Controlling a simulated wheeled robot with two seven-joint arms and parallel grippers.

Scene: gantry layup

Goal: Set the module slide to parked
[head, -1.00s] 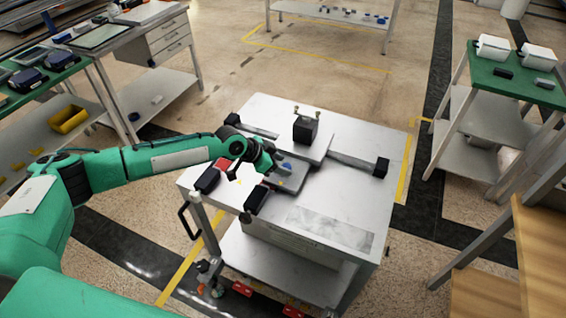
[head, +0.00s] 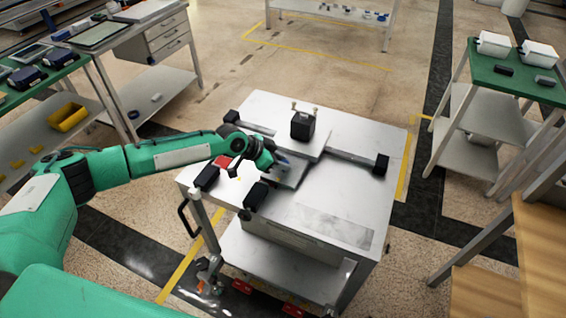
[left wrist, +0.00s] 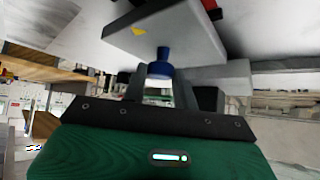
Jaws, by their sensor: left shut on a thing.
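The module slide is a grey plate (head: 318,145) on a rail across the steel cart top, with a black block (head: 302,125) on it. Its near grey arm (head: 292,174) reaches toward the cart's front, where my left gripper (head: 277,160) is. In the left wrist view a blue knob (left wrist: 160,66) under a grey plate with a yellow mark (left wrist: 140,31) sits between the fingers of my left gripper (left wrist: 160,86), which is shut on it. In the head view my gripper largely hides the knob. My right gripper is in neither view.
Black end blocks stand at the rail's left (head: 231,117) and right (head: 381,164). Two more black blocks (head: 206,177) and a red patch (head: 222,161) lie at the cart's near left. The rail's right part is clear. A green-topped stand (head: 515,78) is at right.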

